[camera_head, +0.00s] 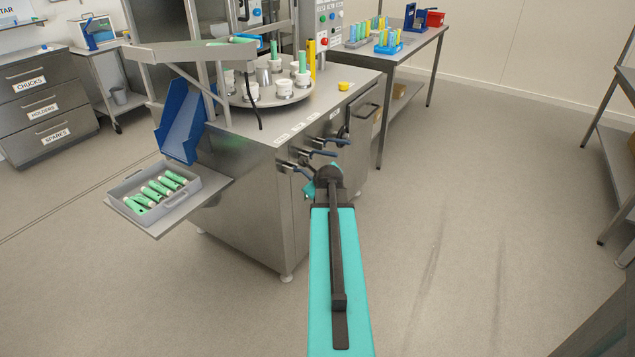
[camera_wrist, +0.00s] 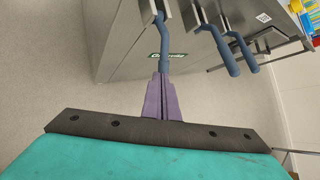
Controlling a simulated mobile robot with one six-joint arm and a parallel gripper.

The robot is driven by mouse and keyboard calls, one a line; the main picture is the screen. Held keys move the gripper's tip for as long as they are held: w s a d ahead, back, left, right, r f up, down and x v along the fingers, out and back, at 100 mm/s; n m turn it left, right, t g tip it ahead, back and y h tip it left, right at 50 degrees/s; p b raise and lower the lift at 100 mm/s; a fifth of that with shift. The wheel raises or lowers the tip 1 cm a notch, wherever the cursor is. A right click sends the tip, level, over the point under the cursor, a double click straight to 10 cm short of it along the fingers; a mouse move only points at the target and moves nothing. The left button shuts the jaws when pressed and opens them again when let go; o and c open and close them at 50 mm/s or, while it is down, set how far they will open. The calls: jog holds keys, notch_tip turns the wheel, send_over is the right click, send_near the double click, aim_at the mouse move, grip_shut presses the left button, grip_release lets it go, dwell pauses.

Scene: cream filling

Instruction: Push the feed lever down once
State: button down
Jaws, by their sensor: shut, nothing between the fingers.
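Several blue-handled levers stick out from the front of the steel machine. In the head view they are a left lever (camera_head: 298,169), a middle lever (camera_head: 322,152) and a right lever (camera_head: 336,142). Which is the feed lever I cannot read. In the wrist view the left lever (camera_wrist: 164,50) points toward me, and the middle lever (camera_wrist: 224,52) and right lever (camera_wrist: 242,50) hang to its right. My gripper (camera_wrist: 162,76) is shut and empty, its purple fingertips lined up with the left lever's end. Whether they touch I cannot tell. In the head view my arm hides the fingers.
A grey tray (camera_head: 116,197) of green tubes sits on a shelf left of the machine. A blue chute (camera_head: 179,120) stands above it. The turntable (camera_head: 293,99) on top carries white cups. A side table (camera_head: 409,49) stands behind.

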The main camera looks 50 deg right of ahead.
jog(key=p+v, duration=0.3)
jog(key=v, duration=0.3)
jog(key=shift+w+r+p, duration=0.2)
jog(key=shift+r+p, duration=0.15)
jog(key=shift+r, duration=0.05)
jog(key=p+v, duration=0.4)
jog(key=p, duration=1.2)
jog(key=shift+w+a+r, duration=0.1)
jog(key=shift+w+a, duration=0.05)
jog(key=shift+s+a+r+p, duration=0.1)
jog(key=shift+s+a+p, duration=0.1)
jog(key=shift+p, duration=0.65)
jog(key=p+v, duration=0.2)
jog(key=p, duration=0.2)
jog(key=shift+s, duration=0.1)
jog(key=shift+a, duration=0.15)
dwell(0.4)
